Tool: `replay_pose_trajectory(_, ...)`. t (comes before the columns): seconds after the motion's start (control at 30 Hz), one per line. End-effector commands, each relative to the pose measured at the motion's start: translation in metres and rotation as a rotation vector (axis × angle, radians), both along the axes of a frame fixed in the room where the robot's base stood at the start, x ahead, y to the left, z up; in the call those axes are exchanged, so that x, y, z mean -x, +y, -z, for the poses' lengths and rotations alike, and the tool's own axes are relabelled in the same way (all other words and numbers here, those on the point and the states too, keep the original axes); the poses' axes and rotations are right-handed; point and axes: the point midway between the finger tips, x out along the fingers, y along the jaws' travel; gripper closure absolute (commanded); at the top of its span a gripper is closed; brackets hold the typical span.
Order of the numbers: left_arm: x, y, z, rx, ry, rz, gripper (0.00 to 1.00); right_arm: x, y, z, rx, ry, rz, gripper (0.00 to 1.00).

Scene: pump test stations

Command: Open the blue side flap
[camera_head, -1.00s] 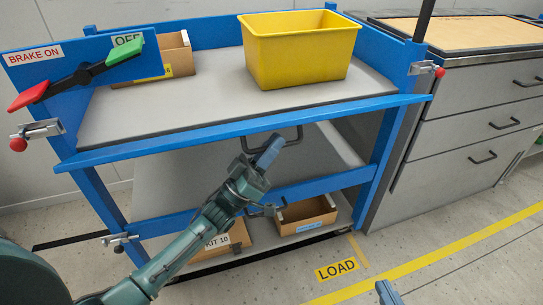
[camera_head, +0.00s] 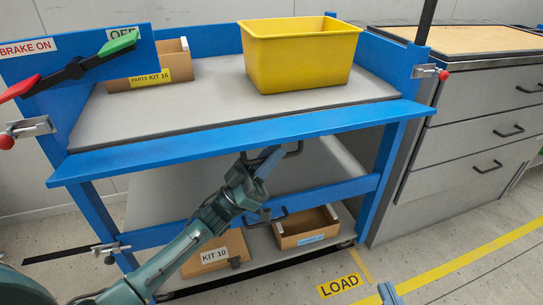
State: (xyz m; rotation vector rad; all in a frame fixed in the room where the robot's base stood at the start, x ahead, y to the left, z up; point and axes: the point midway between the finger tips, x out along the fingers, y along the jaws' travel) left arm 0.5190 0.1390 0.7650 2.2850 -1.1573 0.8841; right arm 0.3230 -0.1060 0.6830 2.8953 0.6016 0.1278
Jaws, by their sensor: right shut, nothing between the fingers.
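The blue side flap (camera_head: 250,143) runs along the front edge of the cart's upper deck and juts outward, its broad face visible from above. A black handle (camera_head: 294,150) hangs under it. My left gripper (camera_head: 268,162) is at this handle, just below the flap, with its fingertips partly hidden by the flap's edge. I cannot tell whether its fingers are closed around the handle or only against it. The tip of my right gripper (camera_head: 388,292) shows at the bottom edge, away from the cart, shut and empty. Red-knobbed latches sit at the left (camera_head: 22,133) and right (camera_head: 432,72) corner posts.
A yellow bin (camera_head: 300,60) and a cardboard kit box (camera_head: 150,75) stand on the upper deck. Two boxes, one marked KIT 10 (camera_head: 212,255) and an open one (camera_head: 305,228), are on the lower shelf. A grey drawer cabinet (camera_head: 470,130) adjoins at right.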

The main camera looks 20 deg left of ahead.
Motion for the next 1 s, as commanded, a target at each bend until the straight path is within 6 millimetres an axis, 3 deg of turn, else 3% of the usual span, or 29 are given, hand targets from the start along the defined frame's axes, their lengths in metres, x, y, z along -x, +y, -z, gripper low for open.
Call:
replay_pose_trajectory(0.23, 0.000, 0.000, -0.002, 0.002, -0.003, 0.000, 0.68, 0.000, 0.000, 0.000, 0.000, 0.000, 0.000, 1.00)
replay_pose_trajectory(0.57, 0.003, 0.005, 0.004, 0.003, 0.000, -0.002, 0.68, 0.000, 0.000, 0.000, 0.001, 0.002, 0.001, 1.00)
replay_pose_trajectory(1.0, 0.044, 0.053, 0.071, -0.002, 0.006, 0.000, 0.68, 0.000, 0.000, 0.001, 0.000, -0.002, 0.001, 1.00)
